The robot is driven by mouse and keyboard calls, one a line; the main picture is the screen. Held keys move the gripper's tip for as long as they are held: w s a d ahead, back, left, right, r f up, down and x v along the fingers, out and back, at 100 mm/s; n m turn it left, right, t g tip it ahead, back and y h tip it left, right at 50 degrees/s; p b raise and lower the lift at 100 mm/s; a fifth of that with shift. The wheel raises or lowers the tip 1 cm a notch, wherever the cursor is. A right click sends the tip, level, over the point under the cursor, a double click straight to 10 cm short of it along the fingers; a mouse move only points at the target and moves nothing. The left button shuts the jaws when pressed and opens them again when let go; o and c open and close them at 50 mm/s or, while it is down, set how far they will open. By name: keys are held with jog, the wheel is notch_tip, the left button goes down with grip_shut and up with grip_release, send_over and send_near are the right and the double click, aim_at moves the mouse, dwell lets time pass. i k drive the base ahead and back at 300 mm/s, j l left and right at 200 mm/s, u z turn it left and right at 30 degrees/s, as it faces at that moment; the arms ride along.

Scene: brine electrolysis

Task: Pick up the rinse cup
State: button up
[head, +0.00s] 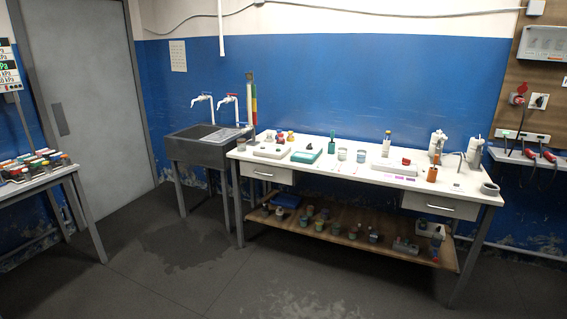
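My gripper is not in this view. The rinse cup cannot be told for sure at this distance, and no label is readable. Two small pale cups, a left one (342,153) and a right one (361,155), stand upright near the middle of the white workbench (322,172). A grey round cup-like vessel (489,188) stands at the bench's right front corner. A small orange-brown container (432,174) stands left of it.
A dark sink (203,150) with taps adjoins the bench's left end. A lower shelf (345,241) holds several small jars. Another table (40,182) with coloured-top items stands at left. The floor (185,275) before the bench is clear, with wet-looking patches.

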aim_at(342, 155)
jog(key=i, duration=3.05)
jog(key=i+j+z, duration=0.2)
jog(key=i, duration=0.45)
jog(key=i+z, duration=0.15)
jog(key=i, duration=0.5)
